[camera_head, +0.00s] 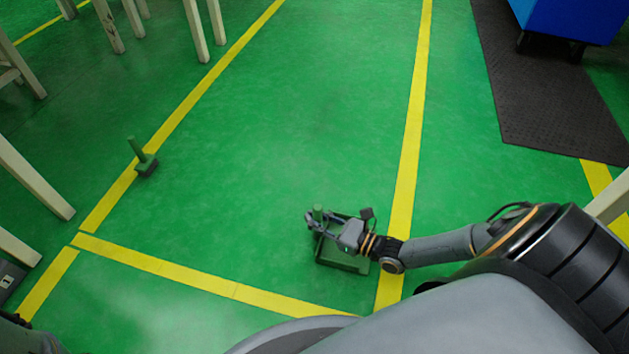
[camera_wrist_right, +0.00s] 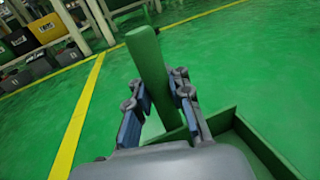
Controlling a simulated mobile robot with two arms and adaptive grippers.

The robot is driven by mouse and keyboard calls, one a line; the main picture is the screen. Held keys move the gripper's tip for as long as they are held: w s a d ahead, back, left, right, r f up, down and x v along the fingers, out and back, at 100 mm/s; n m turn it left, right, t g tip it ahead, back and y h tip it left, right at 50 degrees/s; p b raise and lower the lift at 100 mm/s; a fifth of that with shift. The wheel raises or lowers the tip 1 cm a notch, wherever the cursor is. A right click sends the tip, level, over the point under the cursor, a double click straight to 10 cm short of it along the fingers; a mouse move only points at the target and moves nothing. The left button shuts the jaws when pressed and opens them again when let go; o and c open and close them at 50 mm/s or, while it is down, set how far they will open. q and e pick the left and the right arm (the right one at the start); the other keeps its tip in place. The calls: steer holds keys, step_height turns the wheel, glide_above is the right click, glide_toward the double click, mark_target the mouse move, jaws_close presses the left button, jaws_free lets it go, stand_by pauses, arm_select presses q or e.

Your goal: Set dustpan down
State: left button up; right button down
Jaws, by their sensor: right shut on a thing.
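The green dustpan (camera_head: 345,262) is at the lower middle of the head view, its open tray low over or on the green floor; I cannot tell if it touches. Its upright handle (camera_wrist_right: 148,58) stands tilted between the fingers in the right wrist view, with the tray wall (camera_wrist_right: 262,145) below at the right. My right gripper (camera_head: 312,222) is shut on the handle. The tray is partly hidden by my gripper. A small green hand brush (camera_head: 146,166) with an upright handle stands apart on the floor at the left, by a yellow line. My left gripper does not show.
Yellow floor lines (camera_head: 180,272) frame clear green floor around the dustpan. Pale table legs (camera_head: 35,178) stand at the left. A dark mat (camera_head: 540,100) and a blue wheeled bin (camera_head: 570,18) are at the upper right. The wrist view shows several bins (camera_wrist_right: 48,28) far off.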

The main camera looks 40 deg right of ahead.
steer(key=shift+f, duration=0.1)
steer(key=shift+f, duration=0.1)
steer(key=c, duration=1.2)
jaws_free()
